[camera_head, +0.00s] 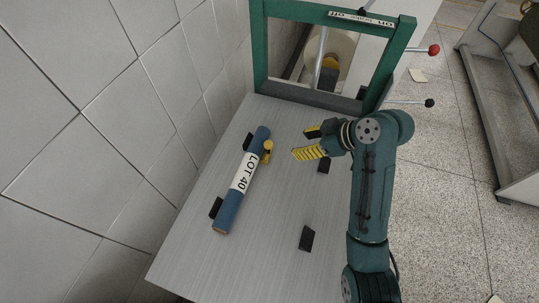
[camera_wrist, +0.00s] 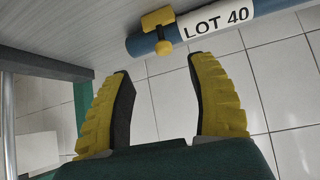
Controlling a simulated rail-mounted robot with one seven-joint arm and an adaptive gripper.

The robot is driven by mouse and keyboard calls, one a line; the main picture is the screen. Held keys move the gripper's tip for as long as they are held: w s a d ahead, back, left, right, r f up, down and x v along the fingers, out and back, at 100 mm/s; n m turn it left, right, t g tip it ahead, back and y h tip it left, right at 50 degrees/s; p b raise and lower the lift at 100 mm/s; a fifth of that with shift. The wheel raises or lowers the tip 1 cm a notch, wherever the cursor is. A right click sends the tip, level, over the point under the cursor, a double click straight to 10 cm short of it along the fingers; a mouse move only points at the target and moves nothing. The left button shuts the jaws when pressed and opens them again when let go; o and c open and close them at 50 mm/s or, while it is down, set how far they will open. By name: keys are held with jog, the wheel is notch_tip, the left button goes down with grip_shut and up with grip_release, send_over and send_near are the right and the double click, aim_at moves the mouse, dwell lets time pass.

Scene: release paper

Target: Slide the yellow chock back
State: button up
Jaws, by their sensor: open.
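The yellow chock (camera_head: 267,150) sits against the right side of the blue roll labelled LOT 40 (camera_head: 229,207), near the roll's far end. In the wrist view the yellow chock (camera_wrist: 159,18) has a wide block and a small round knob, and it touches or overlaps the blue roll (camera_wrist: 263,8). My gripper (camera_head: 300,143) is to the right of the chock, its yellow ribbed fingers pointing toward it. In the wrist view my gripper (camera_wrist: 161,66) is open and empty, with the chock beyond the gap between the fingertips.
The grey table (camera_head: 275,200) carries black blocks, two left of the roll (camera_head: 249,141) (camera_head: 215,208) and two to its right (camera_head: 323,166) (camera_head: 307,238). A green frame (camera_head: 330,12) stands at the far end, with a red-knobbed lever (camera_head: 433,50). A tiled wall (camera_head: 110,110) borders the left.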

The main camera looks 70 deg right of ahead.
aim_at(269, 149)
jog(key=b+x, duration=0.4)
jog(key=x, duration=1.1)
jog(key=shift+w, duration=0.25)
grip_shut()
